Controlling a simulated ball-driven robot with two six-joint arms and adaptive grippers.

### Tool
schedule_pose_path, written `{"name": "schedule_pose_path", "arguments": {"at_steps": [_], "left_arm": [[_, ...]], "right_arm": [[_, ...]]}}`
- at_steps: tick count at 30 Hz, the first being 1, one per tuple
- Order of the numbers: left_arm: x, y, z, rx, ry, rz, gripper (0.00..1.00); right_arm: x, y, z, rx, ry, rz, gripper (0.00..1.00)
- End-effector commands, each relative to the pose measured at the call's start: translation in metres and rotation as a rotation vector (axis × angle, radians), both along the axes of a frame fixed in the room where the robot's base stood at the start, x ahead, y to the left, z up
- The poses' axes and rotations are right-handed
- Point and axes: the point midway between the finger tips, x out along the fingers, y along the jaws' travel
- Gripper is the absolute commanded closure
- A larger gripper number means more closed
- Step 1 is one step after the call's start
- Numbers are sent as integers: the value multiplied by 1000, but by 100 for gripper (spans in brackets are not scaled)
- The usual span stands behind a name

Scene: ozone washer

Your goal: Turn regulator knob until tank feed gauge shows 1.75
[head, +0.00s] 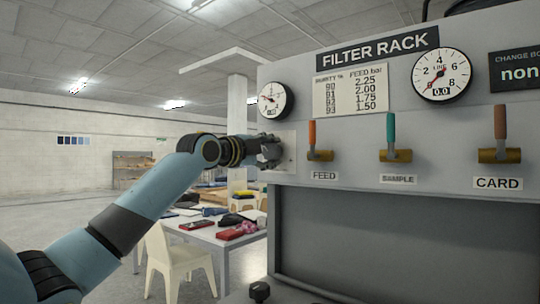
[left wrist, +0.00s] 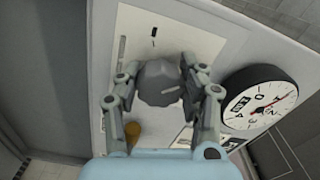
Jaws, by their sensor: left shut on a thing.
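The regulator knob (left wrist: 160,82) is grey and faceted, with a light pointer line on its face. It sits on a white plate at the left end of the filter rack panel. My left gripper (left wrist: 160,66) is shut on it, one finger on each side. In the head view my left gripper (head: 272,151) hides most of the knob. The round gauge (head: 272,100) just above it has a white face, a dark rim and a needle; it also shows in the left wrist view (left wrist: 258,100). Its value is too small to read. My right gripper is not in view.
To the right are levers labelled FEED (head: 311,133), SAMPLE (head: 391,130) and CARD (head: 500,122). A LINE gauge (head: 441,75) and a purity and feed chart (head: 351,91) are above. A cluttered white table (head: 232,240) and chair (head: 178,260) stand behind my arm.

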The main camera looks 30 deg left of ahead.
Motion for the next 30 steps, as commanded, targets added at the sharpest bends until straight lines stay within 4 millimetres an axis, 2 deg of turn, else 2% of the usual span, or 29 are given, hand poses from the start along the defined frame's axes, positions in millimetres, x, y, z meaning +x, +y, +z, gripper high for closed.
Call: {"name": "schedule_pose_path", "arguments": {"at_steps": [9, 24, 25, 30], "left_arm": [[0, 0, -1, 105, -5, -1, 92], [0, 0, -1, 122, -6, -1, 92], [0, 0, -1, 122, -6, -1, 58], [0, 0, -1, 122, -7, -1, 36]], "right_arm": [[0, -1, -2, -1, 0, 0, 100], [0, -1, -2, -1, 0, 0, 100], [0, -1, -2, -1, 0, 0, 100], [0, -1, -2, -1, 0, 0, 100]]}}
